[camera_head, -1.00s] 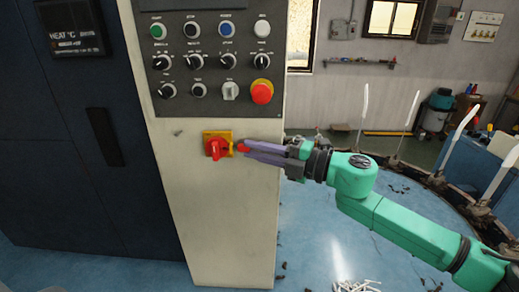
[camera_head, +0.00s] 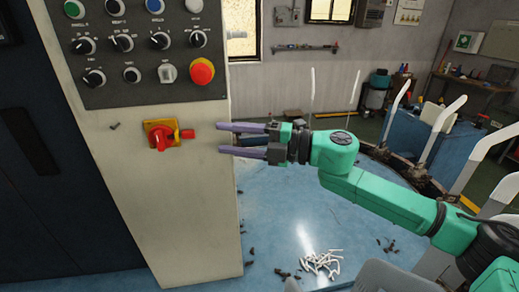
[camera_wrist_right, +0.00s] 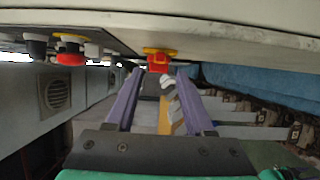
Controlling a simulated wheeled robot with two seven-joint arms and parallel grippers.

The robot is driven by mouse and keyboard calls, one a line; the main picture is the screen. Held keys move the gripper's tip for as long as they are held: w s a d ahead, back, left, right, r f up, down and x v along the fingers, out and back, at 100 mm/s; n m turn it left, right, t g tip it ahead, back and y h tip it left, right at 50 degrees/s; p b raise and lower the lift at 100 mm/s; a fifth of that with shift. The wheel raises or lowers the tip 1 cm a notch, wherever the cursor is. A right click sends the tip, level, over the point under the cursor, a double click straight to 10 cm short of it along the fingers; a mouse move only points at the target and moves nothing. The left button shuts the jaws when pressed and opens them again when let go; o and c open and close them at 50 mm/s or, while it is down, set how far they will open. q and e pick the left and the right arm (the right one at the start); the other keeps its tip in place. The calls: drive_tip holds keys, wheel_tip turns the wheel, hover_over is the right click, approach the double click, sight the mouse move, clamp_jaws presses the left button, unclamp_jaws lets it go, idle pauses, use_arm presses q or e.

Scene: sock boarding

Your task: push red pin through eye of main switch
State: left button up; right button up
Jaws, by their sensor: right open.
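The main switch (camera_head: 158,139) is a red rotary handle on a yellow plate on the cream cabinet front. The red pin (camera_head: 187,134) sticks out from the right side of the switch, and nothing holds it. How deep it sits in the eye cannot be seen. My right gripper (camera_head: 221,138) is open and empty, its purple fingers pointing at the pin with a gap between. In the right wrist view, the red of switch and pin (camera_wrist_right: 158,63) shows just beyond and between the open fingertips (camera_wrist_right: 160,73). My left gripper is not in view.
Above the switch is a control panel (camera_head: 137,86) with knobs and a red mushroom button (camera_head: 201,71). The cabinet's right edge is close to my fingers. White pieces (camera_head: 321,263) lie on the blue floor. Upright white sock forms (camera_head: 445,118) stand at the right.

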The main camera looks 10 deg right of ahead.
drive_tip(key=b+v, duration=0.2)
drive_tip(key=v, duration=0.6)
drive_tip(key=shift+b, duration=0.3)
drive_tip(key=shift+a, duration=0.1)
